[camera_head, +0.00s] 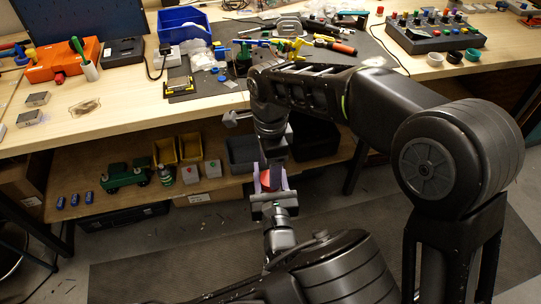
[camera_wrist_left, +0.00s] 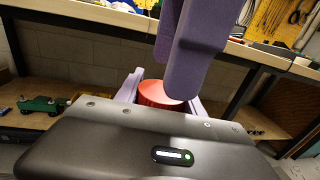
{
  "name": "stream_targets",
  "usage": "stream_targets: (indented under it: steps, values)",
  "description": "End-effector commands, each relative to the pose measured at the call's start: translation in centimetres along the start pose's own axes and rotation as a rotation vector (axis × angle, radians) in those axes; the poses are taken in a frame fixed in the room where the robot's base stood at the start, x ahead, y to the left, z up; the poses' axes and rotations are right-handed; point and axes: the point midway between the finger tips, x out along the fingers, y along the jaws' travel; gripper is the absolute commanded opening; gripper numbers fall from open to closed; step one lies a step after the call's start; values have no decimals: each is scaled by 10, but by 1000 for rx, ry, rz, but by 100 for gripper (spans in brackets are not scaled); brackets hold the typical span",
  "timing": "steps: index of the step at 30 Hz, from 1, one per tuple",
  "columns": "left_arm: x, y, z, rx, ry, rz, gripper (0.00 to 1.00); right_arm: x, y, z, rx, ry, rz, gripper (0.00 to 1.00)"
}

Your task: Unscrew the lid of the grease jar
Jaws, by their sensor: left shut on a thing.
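The red round grease jar (camera_wrist_left: 160,94) shows in the left wrist view between the purple fingers of my left gripper (camera_head: 270,181); I cannot tell its lid from its body. In the head view, a bit of its red (camera_head: 272,185) shows between the same fingers. My left gripper is shut on it, in the air before the lower shelf. My right gripper (camera_wrist_left: 188,45) reaches down from above, its purple fingers close over the jar's far right side. I cannot tell if those fingers touch the jar or how wide they are. The jar's lower part is hidden.
The workbench (camera_head: 110,100) edge runs behind and above my grippers, with tools and a blue bin (camera_head: 184,25) on top. The lower shelf (camera_head: 225,190) holds a green toy vehicle (camera_head: 124,176), yellow bins (camera_head: 190,147) and small boxes. Floor space is clear in front.

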Motion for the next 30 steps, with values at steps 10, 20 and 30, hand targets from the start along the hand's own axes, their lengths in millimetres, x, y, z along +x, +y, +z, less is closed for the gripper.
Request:
stream_targets:
  steps: [10,20,30]
  values:
    - [0,0,1,0,-1,0,0,35,0,0,0,-1,0,65]
    - [0,0,1,0,-1,0,0,36,0,0,0,-1,-1,59]
    - [0,0,1,0,-1,0,0,36,0,0,1,-1,-1,31]
